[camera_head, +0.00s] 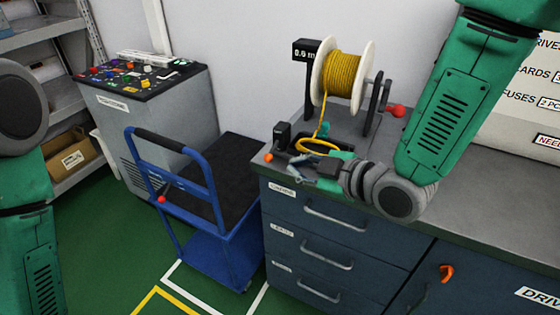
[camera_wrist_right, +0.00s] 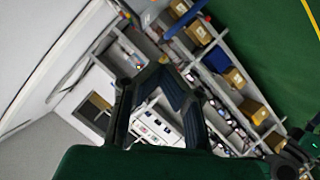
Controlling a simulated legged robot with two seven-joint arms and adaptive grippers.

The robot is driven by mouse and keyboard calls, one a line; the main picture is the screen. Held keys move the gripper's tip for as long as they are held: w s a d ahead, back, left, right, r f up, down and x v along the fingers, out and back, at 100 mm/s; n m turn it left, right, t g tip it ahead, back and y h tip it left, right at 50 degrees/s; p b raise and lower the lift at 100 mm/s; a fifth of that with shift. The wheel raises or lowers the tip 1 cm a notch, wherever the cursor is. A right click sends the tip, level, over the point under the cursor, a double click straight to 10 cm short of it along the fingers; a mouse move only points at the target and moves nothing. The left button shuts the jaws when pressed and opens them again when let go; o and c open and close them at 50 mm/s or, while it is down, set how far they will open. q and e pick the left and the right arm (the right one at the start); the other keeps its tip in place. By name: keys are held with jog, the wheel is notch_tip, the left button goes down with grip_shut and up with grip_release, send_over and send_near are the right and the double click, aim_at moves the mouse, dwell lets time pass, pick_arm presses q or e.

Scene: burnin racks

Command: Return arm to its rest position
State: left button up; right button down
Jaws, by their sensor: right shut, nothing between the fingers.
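My right arm (camera_head: 450,110) comes in from the upper right and bends at a grey wrist joint over the front edge of the workbench. My right gripper (camera_head: 303,163) is at the bench's left front corner, beside the yellow cable and small black bench fixtures. It is small and partly confused with those fixtures. In the right wrist view its dark fingers (camera_wrist_right: 158,77) come together at the tips, shut and empty. Part of my left arm (camera_head: 30,240) stands at the left edge of the head view; its gripper is out of view.
A spool of yellow cable (camera_head: 343,80) with a red-knobbed crank stands on the workbench (camera_head: 450,190), close to my right arm. A blue cart (camera_head: 210,215) stands left of the bench, near a grey cabinet (camera_head: 160,120). Shelves with boxes (camera_wrist_right: 235,78) show in the wrist view.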

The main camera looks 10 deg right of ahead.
jog(key=s+d+f+m+g+h+b, duration=0.15)
jog(key=s+d+f+m, duration=0.3)
jog(key=f, duration=0.45)
jog(key=s+d+f+m+g+h+b, duration=0.1)
jog(key=s+d+f+m+g+h, duration=0.3)
jog(key=f, duration=0.5)
pick_arm(q)
notch_tip(320, 180, down, 4)
jog(key=shift+a+f+b, duration=0.1)
jog(key=shift+f+b, duration=0.15)
jog(key=shift+b, duration=0.65)
pick_arm(e)
jog(key=s+d+f+m+g+h, duration=0.1)
jog(key=s+d+f+m, duration=0.1)
jog(key=s, duration=0.4)
jog(key=s+d+f+m+g+h, duration=0.1)
jog(key=s+d+f+m+g, duration=0.1)
jog(key=s+d+f, duration=0.2)
jog(key=s+d+f+m+g+h, duration=0.1)
jog(key=s+d+f+m, duration=0.1)
jog(key=s+f, duration=0.4)
jog(key=s+d, duration=0.1)
jog(key=s, duration=0.3)
jog(key=shift+f+g, duration=0.35)
jog(key=shift+f, duration=0.05)
jog(key=shift+s, duration=0.1)
pick_arm(q)
jog(key=shift+a, duration=0.15)
pick_arm(e)
jog(key=shift+a, duration=0.15)
